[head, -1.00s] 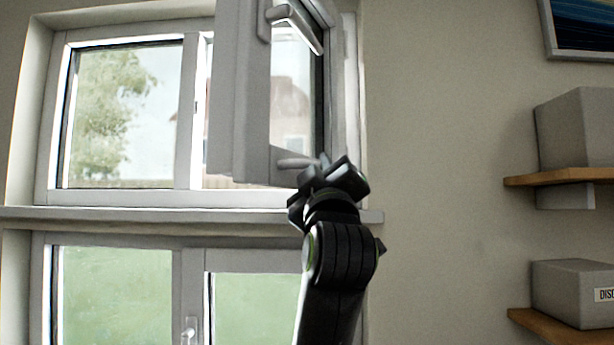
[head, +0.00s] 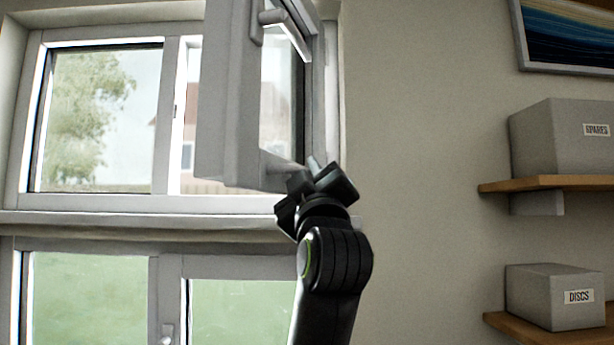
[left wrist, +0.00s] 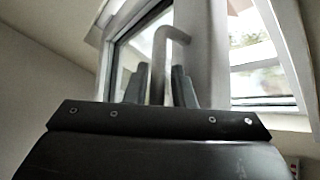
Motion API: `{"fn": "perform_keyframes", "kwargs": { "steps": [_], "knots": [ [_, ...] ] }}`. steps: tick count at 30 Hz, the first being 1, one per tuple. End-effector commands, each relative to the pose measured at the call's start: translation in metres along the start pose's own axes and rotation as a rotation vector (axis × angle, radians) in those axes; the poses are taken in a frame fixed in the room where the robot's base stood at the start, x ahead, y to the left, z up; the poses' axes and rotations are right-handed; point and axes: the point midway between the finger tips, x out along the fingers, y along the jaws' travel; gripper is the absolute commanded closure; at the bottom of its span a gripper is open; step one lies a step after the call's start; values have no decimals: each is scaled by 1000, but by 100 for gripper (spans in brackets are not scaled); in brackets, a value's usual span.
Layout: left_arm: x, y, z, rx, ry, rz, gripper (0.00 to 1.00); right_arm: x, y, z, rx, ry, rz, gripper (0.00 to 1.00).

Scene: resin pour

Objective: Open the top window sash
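The top window sash (head: 225,95) is swung open into the room, its pane frame standing out from the upper window opening in the head view. A grey lever handle (head: 285,25) shows near the sash's top. My left gripper (head: 313,172) is at the sash's lower right corner, beside a short grey handle end (head: 280,165). In the left wrist view a bent grey handle (left wrist: 158,70) runs down between the two fingers of my left gripper (left wrist: 158,85), which sit close on either side of it. The exact finger contact is partly hidden. My right gripper is not in view.
The fixed window frame (head: 170,120) and sill (head: 130,218) are at left, with lower panes (head: 90,295) below. On the right wall are two wooden shelves (head: 560,184) with grey boxes (head: 550,295), and a picture (head: 570,40). The wall between is bare.

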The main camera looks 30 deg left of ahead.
Motion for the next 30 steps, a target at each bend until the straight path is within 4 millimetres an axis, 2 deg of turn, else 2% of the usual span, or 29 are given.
{"fn": "perform_keyframes", "kwargs": {
  "steps": [4,7,21,30],
  "knots": [
    [-5,0,0,-1,0,2,78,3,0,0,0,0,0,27],
    [-18,0,2,-5,-1,4,78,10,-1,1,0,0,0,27],
    [-122,-2,3,-7,-3,3,78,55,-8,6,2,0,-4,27],
    [-164,-1,1,-3,-1,2,78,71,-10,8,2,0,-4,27]
  ]
}}
